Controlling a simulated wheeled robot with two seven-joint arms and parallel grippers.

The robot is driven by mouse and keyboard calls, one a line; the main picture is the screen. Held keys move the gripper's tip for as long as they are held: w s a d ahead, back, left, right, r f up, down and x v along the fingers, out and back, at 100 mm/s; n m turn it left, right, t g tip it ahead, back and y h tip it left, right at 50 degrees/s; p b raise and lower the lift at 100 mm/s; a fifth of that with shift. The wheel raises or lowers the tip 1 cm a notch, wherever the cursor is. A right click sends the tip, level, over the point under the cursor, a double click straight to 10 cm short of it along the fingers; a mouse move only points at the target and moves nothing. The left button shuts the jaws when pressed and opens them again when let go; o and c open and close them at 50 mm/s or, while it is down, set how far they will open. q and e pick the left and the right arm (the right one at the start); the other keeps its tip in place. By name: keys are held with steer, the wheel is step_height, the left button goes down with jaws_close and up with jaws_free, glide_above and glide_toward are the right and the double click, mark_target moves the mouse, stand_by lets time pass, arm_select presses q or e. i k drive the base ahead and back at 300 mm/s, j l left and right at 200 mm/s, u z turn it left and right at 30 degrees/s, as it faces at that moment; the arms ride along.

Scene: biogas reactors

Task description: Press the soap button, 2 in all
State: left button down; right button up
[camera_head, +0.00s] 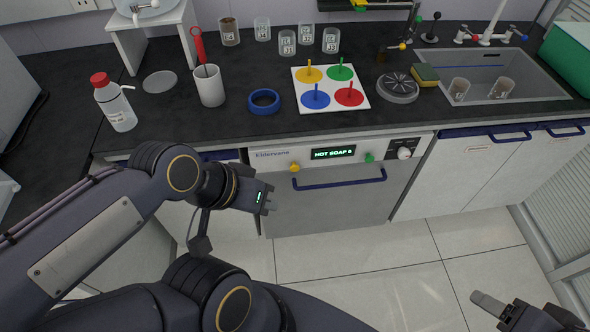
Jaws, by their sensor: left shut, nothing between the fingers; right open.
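The dishwasher (330,205) is built in under the counter, with a blue bar handle. Its panel has a lit display (333,152) reading "HOT SOAP" and a digit too small to read surely. A yellow button (294,167) is left of the display, and a green button (369,157) is right of it. No label shows which is the soap button. My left gripper (266,200) is shut and empty, below and left of the yellow button, apart from it in the picture. My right gripper (497,306) is open at the bottom right, far from the panel.
A white knob (404,153) is at the panel's right end. The counter (215,125) above holds a bottle (115,105), a white cup (208,88), a blue ring (264,101) and a white board (358,99) with coloured discs. The floor in front is clear.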

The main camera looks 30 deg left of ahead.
mark_target(294, 167)
steer(key=k+j+z, duration=0.2)
steer(key=j, duration=0.2)
steer(key=k+j+z, duration=0.15)
steer(key=j, duration=0.25)
steer(key=k+j+z, duration=0.2)
steer(key=k+j, duration=0.1)
steer(key=j, duration=0.05)
